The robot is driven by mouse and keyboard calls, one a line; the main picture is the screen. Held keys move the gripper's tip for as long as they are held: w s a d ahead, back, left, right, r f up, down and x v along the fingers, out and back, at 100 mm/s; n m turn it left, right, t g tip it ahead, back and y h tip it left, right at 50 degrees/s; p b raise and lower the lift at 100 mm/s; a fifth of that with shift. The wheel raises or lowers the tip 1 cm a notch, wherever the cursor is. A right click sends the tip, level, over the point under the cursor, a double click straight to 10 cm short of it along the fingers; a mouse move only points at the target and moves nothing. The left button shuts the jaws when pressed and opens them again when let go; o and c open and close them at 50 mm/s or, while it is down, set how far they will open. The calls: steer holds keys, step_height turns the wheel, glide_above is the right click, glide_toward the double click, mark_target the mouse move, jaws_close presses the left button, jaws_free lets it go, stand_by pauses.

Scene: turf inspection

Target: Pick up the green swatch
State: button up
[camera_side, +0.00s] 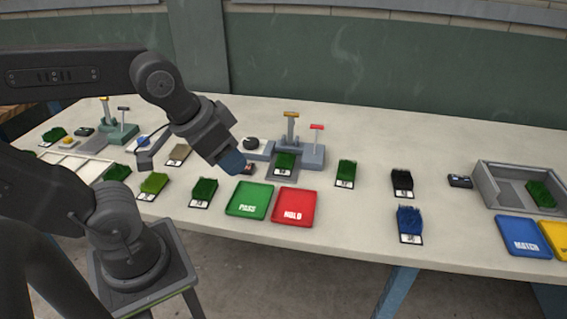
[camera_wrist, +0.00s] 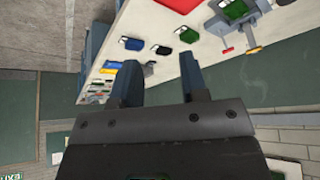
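Several green swatches with labelled bases lie on the table in the side view; I cannot tell which one is meant. One (camera_side: 285,162) sits on the grey press stand, one (camera_side: 345,173) lies right of it, one (camera_side: 204,191) lies left of the green PASS tray, and a lighter one (camera_side: 153,184) is farther left. Another (camera_side: 541,194) is in the grey bin. My gripper (camera_side: 236,166) hangs above the table, left of the press stand. In the wrist view my gripper (camera_wrist: 161,82) has its fingers apart with nothing between; a green swatch (camera_wrist: 188,36) shows beyond them.
The PASS tray (camera_side: 240,210) and red HOLD tray (camera_side: 290,193) lie at the front. A black swatch (camera_side: 402,181) and blue swatch (camera_side: 409,219) are right of centre. The grey bin (camera_side: 492,187), blue MATCH tray (camera_side: 520,228) and yellow tray (camera_side: 556,231) are far right. Upright levers rise from the press stand (camera_side: 313,155).

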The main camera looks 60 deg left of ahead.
steer(key=shift+o, duration=0.3)
steer(key=o, duration=0.5)
steer(key=n+g+y, duration=0.1)
steer(key=n+g, duration=0.3)
steer(key=n, duration=0.5)
glide_above(285, 160)
steer(key=d, duration=0.1)
steer(key=f, duration=1.1)
steer(key=s+f, duration=0.1)
steer(key=f, duration=0.5)
steer(key=shift+f, duration=0.25)
steer(key=shift+w+a+f, duration=0.15)
steer(key=shift+f, duration=0.85)
steer(key=shift+w+a+f, duration=0.15)
steer(key=shift+f, duration=0.9)
steer(key=shift+w+a+f, duration=0.15)
steer(key=shift+f, duration=0.85)
